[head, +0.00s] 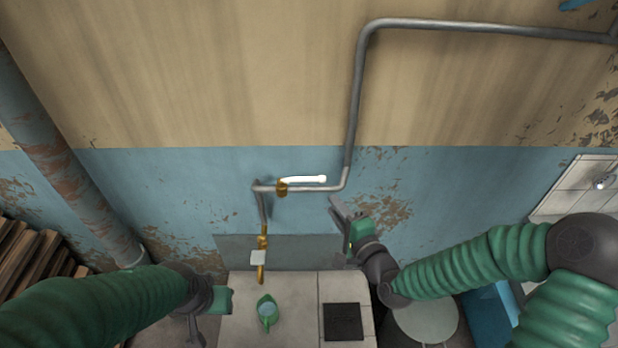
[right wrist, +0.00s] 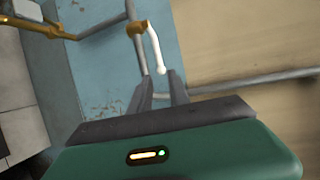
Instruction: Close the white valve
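The white valve handle (head: 304,180) sits on a brass fitting (head: 282,188) on the grey wall pipe. It lies roughly along the pipe's horizontal stretch, pointing right. The right wrist view also shows the white handle (right wrist: 155,48), with its free end just ahead of my fingertips. My right gripper (head: 342,208) is below and right of the handle, near the pipe's bend. Its two fingers (right wrist: 163,88) stand apart with nothing seen between them. My left gripper (head: 212,312) is low at the left, beside the counter; its finger opening is not clear.
A brass tap with a white block (head: 258,257) hangs below the pipe. A green jug (head: 267,312) stands on the pale counter (head: 300,290), left of a black square plate (head: 343,321). A thick rusty pipe (head: 75,165) runs down the left wall. A tiled panel (head: 572,188) is at right.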

